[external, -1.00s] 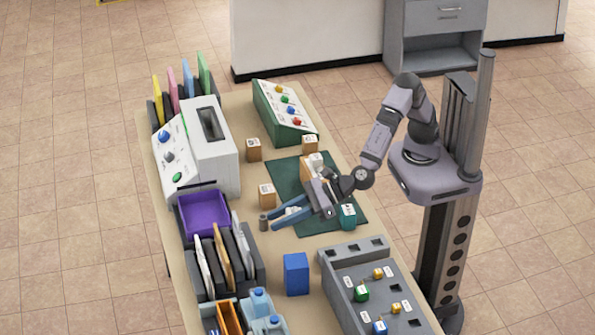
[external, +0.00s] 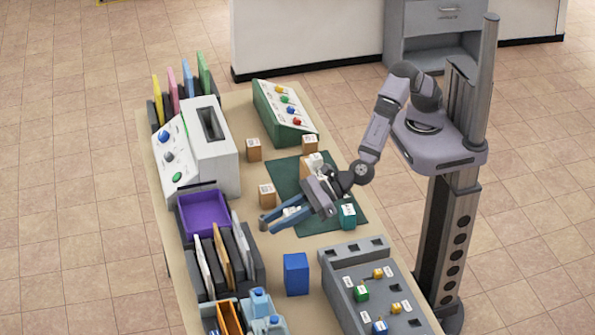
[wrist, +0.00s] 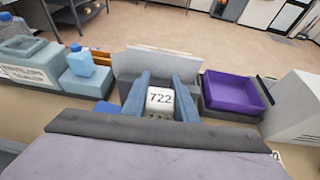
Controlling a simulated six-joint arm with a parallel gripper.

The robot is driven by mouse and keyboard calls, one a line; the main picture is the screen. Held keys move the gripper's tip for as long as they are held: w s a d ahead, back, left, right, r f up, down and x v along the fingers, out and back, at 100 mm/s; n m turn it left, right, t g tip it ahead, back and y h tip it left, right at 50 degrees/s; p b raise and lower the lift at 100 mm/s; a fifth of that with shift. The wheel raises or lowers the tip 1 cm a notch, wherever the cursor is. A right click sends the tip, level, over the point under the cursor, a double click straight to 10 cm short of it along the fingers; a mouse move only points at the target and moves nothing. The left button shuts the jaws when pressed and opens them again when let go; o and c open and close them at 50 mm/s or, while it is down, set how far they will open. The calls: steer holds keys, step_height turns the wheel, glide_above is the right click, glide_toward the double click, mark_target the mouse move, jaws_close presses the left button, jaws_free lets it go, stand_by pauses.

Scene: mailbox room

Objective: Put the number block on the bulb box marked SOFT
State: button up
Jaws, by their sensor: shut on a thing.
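My gripper (external: 271,221) is shut on a white number block (wrist: 159,97) reading 722. The block shows between the blue fingers in the wrist view, and a bit of it (external: 291,211) shows in the external view. The gripper is over the table's middle, left of the green mat (external: 285,178). Small brown boxes stand at the mat's far left (external: 254,149), far right (external: 310,144) and near left (external: 267,196). Another box with white on it (external: 314,161) is partly hidden by my arm. A teal box (external: 348,216) stands on the mat's near edge. Their labels are too small to read.
A purple tray (external: 204,213) and upright folders (external: 222,258) line the table's left side. A blue block (external: 296,273) stands nearer. A grey panel with knobs (external: 350,275) is at the near right, and a green-sided panel (external: 285,112) at the far end.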

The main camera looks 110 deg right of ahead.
mark_target(286, 266)
steer(key=shift+w+a+r+n+g+y, duration=0.5)
steer(key=shift+a+r+n+y, duration=1.85)
steer(key=shift+a, duration=2.55)
step_height(286, 266, down, 10)
steer(key=b, duration=0.3)
steer(key=shift+r+m, duration=0.25)
steer(key=shift+m, duration=0.2)
steer(key=shift+f+h, duration=0.2)
steer(key=shift+h, duration=0.05)
steer(key=o, duration=1)
steer(key=shift+r, duration=0.1)
steer(key=shift+o, duration=0.2)
steer(key=shift+r, duration=0.2)
steer(key=b+v, duration=0.4)
steer(key=v, duration=0.8)
steer(key=shift+d, duration=0.1)
